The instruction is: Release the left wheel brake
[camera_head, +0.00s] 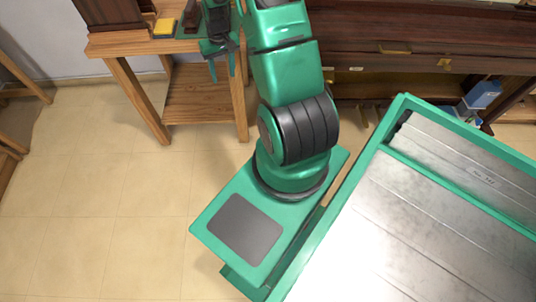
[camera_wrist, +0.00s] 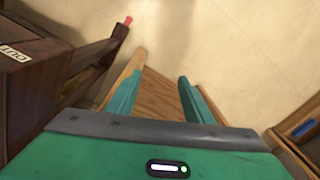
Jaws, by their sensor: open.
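My gripper (camera_head: 222,70) hangs beside the right end of a wooden side table in the head view, fingers pointing down. In the wrist view its two green fingers (camera_wrist: 162,66) are spread apart with nothing between them. A small red tip (camera_wrist: 128,20) shows at the end of a dark wooden leg or foot (camera_wrist: 98,50), up and left of the fingers and apart from them. It may be the wheel brake, but it is too small to tell. The dark piano (camera_head: 430,40) stands at the upper right of the head view. No wheel can be made out clearly.
The wooden side table (camera_head: 128,42) has a lower shelf (camera_head: 200,100); wood also shows below the fingers in the wrist view (camera_wrist: 160,95). A yellow block (camera_head: 165,27) lies on its top. A blue object (camera_head: 483,95) is under the piano's right side. Tiled floor (camera_head: 90,200) is clear at left.

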